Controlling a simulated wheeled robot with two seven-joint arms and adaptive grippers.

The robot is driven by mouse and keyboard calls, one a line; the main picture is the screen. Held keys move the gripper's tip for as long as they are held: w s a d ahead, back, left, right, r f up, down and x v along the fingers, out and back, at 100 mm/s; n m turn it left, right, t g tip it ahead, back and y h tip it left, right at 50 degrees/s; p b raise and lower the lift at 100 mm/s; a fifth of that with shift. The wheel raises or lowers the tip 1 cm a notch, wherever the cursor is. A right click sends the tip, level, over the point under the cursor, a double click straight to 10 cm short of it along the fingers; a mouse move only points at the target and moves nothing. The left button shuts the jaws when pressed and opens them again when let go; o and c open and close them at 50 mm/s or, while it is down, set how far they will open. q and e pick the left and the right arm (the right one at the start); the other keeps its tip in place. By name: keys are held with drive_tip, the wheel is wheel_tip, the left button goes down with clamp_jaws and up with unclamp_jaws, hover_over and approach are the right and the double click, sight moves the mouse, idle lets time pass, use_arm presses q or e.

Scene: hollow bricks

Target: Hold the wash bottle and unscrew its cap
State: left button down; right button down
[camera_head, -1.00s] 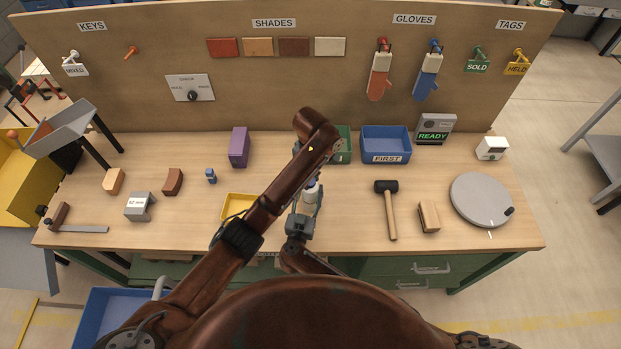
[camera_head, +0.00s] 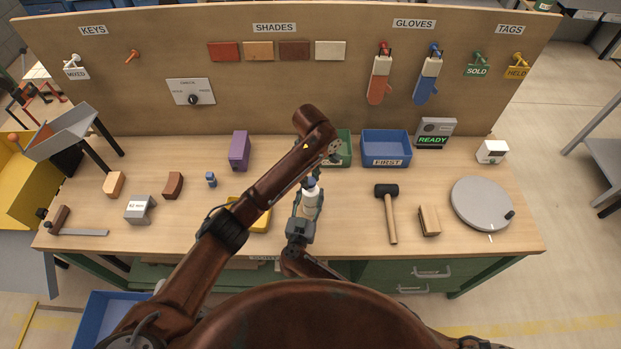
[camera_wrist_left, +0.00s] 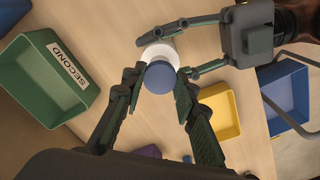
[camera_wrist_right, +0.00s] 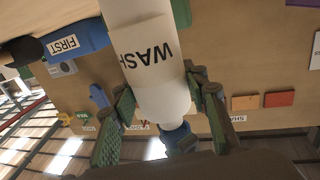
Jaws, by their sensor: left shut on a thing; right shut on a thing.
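The white wash bottle (camera_head: 310,199) with its blue cap (camera_head: 310,182) is over the middle of the bench. My right gripper (camera_wrist_right: 165,105) is shut on the bottle's body, and part of the word WASH shows in the right wrist view. My left gripper (camera_wrist_left: 162,82) is shut on the blue cap, with a finger on each side of it. The cap also shows in the left wrist view (camera_wrist_left: 160,77) and sits over the white bottle. Whether its thread is loose cannot be told. My left arm hides part of the bench in the head view.
A green bin (camera_wrist_left: 30,83) marked SECOND and a blue bin (camera_head: 386,133) marked FIRST stand behind the bottle. A yellow tray (camera_wrist_left: 219,112) is close by. A mallet (camera_head: 390,215), a wooden block (camera_head: 429,220) and a grey turntable (camera_head: 481,203) are to the right.

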sight(310, 181)
use_arm(q)
drive_tip(key=shift+r, duration=1.95)
use_arm(e)
drive_tip(key=c, duration=1.1)
unclamp_jaws()
